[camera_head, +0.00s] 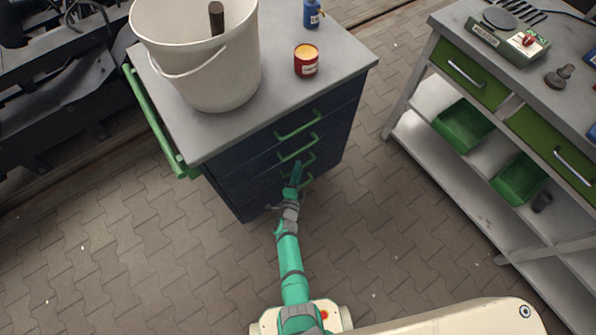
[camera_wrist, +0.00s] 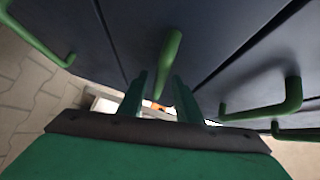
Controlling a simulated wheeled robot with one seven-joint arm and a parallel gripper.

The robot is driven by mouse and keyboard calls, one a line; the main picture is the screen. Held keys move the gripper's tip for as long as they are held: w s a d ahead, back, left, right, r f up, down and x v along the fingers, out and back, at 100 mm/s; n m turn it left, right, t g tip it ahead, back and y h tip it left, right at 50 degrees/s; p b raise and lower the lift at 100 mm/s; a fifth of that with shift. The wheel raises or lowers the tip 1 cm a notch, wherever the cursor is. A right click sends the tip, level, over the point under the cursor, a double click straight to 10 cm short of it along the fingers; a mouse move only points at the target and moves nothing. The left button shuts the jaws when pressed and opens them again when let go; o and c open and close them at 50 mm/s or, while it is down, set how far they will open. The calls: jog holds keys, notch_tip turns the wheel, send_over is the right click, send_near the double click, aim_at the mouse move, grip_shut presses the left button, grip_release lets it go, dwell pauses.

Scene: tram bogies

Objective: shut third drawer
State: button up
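A dark blue drawer cabinet (camera_head: 262,150) has a grey top and several green handles one above another on its front. The third handle from the top (camera_head: 309,161) is partly hidden by my gripper (camera_head: 296,170). In the wrist view my gripper (camera_wrist: 160,92) has its two green fingers apart. A green handle (camera_wrist: 169,55) shows between and beyond them, seen nearly end-on; I cannot tell if a finger touches it. Other green handles show at the left (camera_wrist: 40,42) and right (camera_wrist: 268,108). How far any drawer stands out is hard to tell.
On the cabinet stand a white bucket (camera_head: 205,75), a red tin (camera_head: 306,62) and a blue bottle (camera_head: 311,14). A green rail (camera_head: 150,120) runs along the cabinet's left side. A grey workbench (camera_head: 425,150) with green bins stands at right. Paved floor between is clear.

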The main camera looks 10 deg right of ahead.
jog(key=v, duration=1)
jog(key=shift+s+a, duration=0.15)
jog(key=shift+s, duration=0.2)
jog(key=shift+r, duration=0.1)
jog(key=s+a+r+n+t+y, duration=0.15)
jog(key=s+r+n+y, duration=0.25)
jog(key=s+r+n, duration=1.15)
jog(key=s+a+r+n+y, duration=0.1)
jog(key=s+a+r+n, duration=0.1)
jog(key=s+r, duration=0.4)
jog(key=s+a+r+n+g, duration=0.1)
jog(key=s+a+r+n, duration=0.1)
jog(key=s+r, duration=0.5)
notch_tip(320, 180, up, 5)
jog(key=shift+s+f+n+y, duration=0.25)
jog(key=shift+n+y, duration=0.15)
jog(key=shift+n, duration=0.15)
jog(key=shift+g, duration=0.25)
